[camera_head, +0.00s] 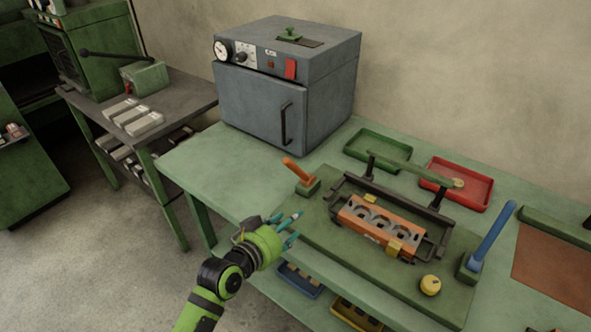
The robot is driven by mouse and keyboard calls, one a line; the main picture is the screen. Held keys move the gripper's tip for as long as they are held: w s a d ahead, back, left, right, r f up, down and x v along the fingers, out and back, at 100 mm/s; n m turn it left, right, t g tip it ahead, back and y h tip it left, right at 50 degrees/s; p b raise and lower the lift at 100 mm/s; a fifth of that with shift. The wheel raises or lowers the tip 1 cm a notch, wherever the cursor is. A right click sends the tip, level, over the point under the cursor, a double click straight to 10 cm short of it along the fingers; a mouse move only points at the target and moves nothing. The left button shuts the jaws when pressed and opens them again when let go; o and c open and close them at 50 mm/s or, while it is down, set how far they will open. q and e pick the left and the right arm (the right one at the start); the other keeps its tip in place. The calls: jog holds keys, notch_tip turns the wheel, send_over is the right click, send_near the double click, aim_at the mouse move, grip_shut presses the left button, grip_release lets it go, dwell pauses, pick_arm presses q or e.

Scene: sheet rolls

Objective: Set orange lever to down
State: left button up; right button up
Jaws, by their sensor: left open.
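The orange lever (297,171) stands on a small green block at the left corner of the green fixture board (316,229). Its handle tilts up and to the left. My left gripper (290,229) is open, with teal fingertips, near the board's front left edge. It appears below the orange lever in the picture and apart from it. Nothing shows between its fingers. My right gripper is not in view.
A blue lever (494,236) leans up at the board's right. An orange block (380,226) sits in a dark frame with a raised green bar. A yellow knob (430,285) is in front. A grey oven (257,108), a green tray (377,148) and a red tray (462,181) stand behind.

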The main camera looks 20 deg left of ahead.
aim_at(293, 170)
pick_arm(q)
jog(key=w+a+r+t, duration=0.1)
jog(key=w+r, duration=0.1)
jog(key=w+a+r+n+t, duration=0.1)
jog(key=w+r, duration=0.1)
jog(key=w+a+r+t, duration=0.1)
jog(key=w+r, duration=0.1)
jog(key=shift+w+a+n+t+y, duration=0.15)
jog(key=shift+w+n+t+y, duration=0.05)
jog(key=shift+n+t+y, duration=0.2)
jog(key=shift+w+r, duration=0.2)
jog(key=shift+w, duration=0.2)
jog(key=w, duration=0.3)
jog(key=w+d, duration=0.1)
jog(key=w, duration=0.1)
jog(key=shift+w+d+f+p, duration=0.15)
jog(key=shift+w+d+p, duration=0.05)
jog(key=shift+w+p, duration=0.2)
grip_shut()
